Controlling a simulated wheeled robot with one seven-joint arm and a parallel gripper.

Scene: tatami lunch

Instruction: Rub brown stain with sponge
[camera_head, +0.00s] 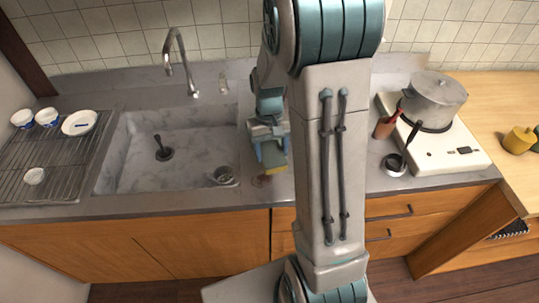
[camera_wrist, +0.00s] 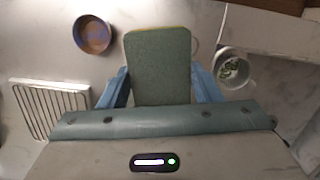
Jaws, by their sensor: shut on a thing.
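My gripper (camera_head: 268,143) is over the counter just right of the sink, pointing down. Its blue fingers also show in the wrist view (camera_wrist: 161,88), one on each side of the sponge. It is shut on the sponge (camera_wrist: 158,62), which has a green-grey face and a yellow edge. The sponge also shows in the head view (camera_head: 272,156), low over the counter. A small brownish mark, likely the stain (camera_head: 261,182), lies on the counter just in front of the sponge. I cannot tell whether the sponge touches the counter.
The sink (camera_head: 133,165) is to the left. A pot (camera_head: 434,100) stands on the stove at right.

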